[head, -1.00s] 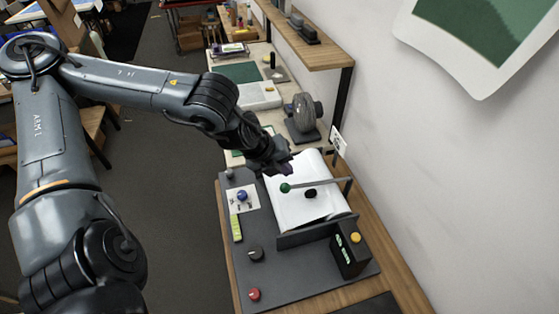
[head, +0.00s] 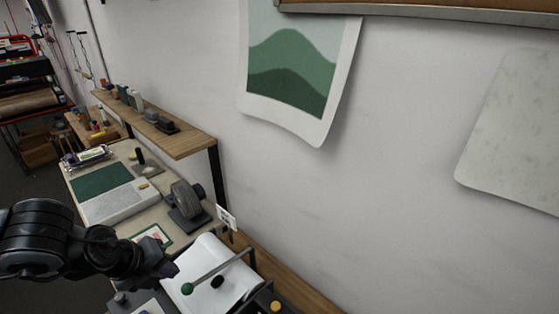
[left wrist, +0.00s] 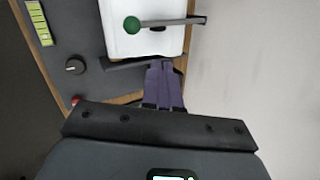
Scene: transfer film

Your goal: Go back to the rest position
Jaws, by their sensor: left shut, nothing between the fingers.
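My left gripper (head: 170,270) comes in from the left at the lower left of the head view. Its purple fingers are shut with nothing between them. They show near the left edge of the white sheet (head: 208,290) on the machine. In the left wrist view my left gripper (left wrist: 164,68) points toward the white sheet (left wrist: 143,40) and the green-knobbed lever (left wrist: 132,25). The lever's green knob (head: 187,288) also shows in the head view, close to the fingers. I cannot tell the gap between them. My right gripper is not in view.
A bench with a green mat (head: 98,178) and a grey tape roll (head: 187,199) stands behind the machine. A wooden shelf (head: 165,135) runs along the wall above it. A grey panel with a black knob (left wrist: 75,66) shows in the left wrist view.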

